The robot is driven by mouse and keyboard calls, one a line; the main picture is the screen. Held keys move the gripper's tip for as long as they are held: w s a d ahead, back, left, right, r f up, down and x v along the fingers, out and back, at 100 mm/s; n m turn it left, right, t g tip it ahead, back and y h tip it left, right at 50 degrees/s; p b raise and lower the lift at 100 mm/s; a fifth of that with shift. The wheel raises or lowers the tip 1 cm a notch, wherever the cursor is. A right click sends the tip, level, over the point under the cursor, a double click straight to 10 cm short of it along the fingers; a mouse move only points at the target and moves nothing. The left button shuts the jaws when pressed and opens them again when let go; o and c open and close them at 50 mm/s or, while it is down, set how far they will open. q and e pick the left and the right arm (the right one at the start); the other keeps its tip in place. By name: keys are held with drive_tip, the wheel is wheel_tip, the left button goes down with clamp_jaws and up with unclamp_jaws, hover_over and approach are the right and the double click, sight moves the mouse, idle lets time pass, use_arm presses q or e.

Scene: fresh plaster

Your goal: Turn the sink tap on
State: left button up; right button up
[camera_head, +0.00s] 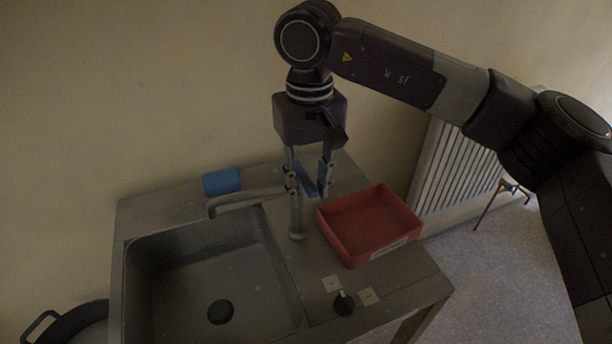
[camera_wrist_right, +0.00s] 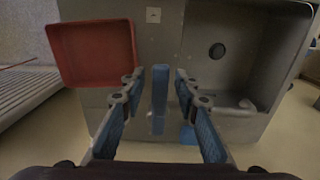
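The grey tap stands at the back of the counter, right of the sink basin. Its spout (camera_head: 245,198) reaches left over the basin, and its post (camera_head: 297,222) rises from the counter. My right gripper (camera_head: 309,190) is over the tap, pointing down, with its fingers apart. In the right wrist view my right gripper (camera_wrist_right: 161,118) is open, and a narrow blue bar (camera_wrist_right: 160,88) shows between the fingers with gaps on both sides. I cannot tell for sure whether this bar is the tap's lever. The fingers hide part of the tap's top. My left gripper is out of view.
A red tray (camera_head: 334,243) sits right of the tap. A blue block (camera_head: 221,181) lies behind the spout by the wall. A black knob (camera_head: 344,303) with pale labels is at the counter's front. The sink basin (camera_head: 150,300) is empty. A radiator (camera_head: 455,170) stands right.

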sight(307, 184)
wheel_tip(307, 184, up, 11)
drive_tip(key=p, duration=0.7)
drive_tip(key=shift+r, duration=0.15)
drive_tip(key=shift+s+a, duration=0.1)
